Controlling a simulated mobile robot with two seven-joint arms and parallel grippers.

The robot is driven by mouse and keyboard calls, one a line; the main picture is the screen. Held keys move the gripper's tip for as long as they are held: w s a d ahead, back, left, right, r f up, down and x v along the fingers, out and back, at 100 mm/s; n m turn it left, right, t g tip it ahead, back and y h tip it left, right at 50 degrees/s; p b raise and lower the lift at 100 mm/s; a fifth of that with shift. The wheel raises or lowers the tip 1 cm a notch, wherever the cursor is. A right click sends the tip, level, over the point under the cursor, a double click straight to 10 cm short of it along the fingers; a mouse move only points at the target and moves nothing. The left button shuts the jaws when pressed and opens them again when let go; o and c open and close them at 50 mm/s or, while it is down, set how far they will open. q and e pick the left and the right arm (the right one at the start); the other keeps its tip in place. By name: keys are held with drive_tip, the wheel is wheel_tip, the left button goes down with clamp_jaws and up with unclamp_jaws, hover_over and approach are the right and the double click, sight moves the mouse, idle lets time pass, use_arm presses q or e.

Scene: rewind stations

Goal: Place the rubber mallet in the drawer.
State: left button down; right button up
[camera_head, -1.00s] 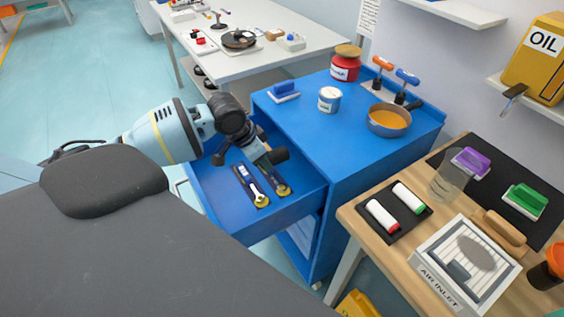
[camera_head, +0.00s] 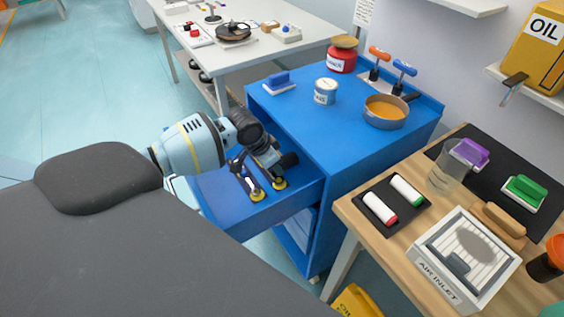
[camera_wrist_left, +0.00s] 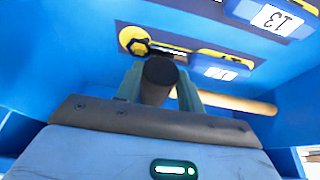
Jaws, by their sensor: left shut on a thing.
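The rubber mallet has a black head (camera_head: 288,160), and in the wrist view the head (camera_wrist_left: 160,76) and pale wooden handle (camera_wrist_left: 238,103) show. My left gripper (camera_head: 266,157) is shut on the mallet and holds it over the open blue drawer (camera_head: 222,192). In the wrist view the mallet is between the fingers (camera_wrist_left: 160,90), with the drawer floor (camera_wrist_left: 75,78) beyond. I cannot tell whether the mallet touches the floor. My right gripper is not in view.
Two yellow-ended tools (camera_head: 257,194) lie in the drawer on dark strips, partly hidden by my gripper. The blue cabinet top (camera_head: 300,120) carries a tin (camera_head: 326,91), a red jar (camera_head: 342,60) and a pan (camera_head: 386,111). A wooden bench (camera_head: 360,222) stands at right.

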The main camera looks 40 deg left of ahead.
use_arm(q)
drive_tip(key=w, duration=0.2)
drive_tip(key=w+d, duration=0.1)
drive_tip(key=shift+d+f, duration=0.1)
drive_tip(key=shift+f, duration=0.3)
drive_tip(key=shift+s+f, duration=0.1)
drive_tip(key=shift+f, duration=0.05)
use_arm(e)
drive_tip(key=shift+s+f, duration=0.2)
use_arm(q)
drive_tip(key=shift+f, duration=0.1)
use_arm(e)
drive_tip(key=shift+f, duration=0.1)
use_arm(q)
drive_tip(key=c, duration=0.9)
unclamp_jaws()
drive_tip(key=shift+f, duration=0.1)
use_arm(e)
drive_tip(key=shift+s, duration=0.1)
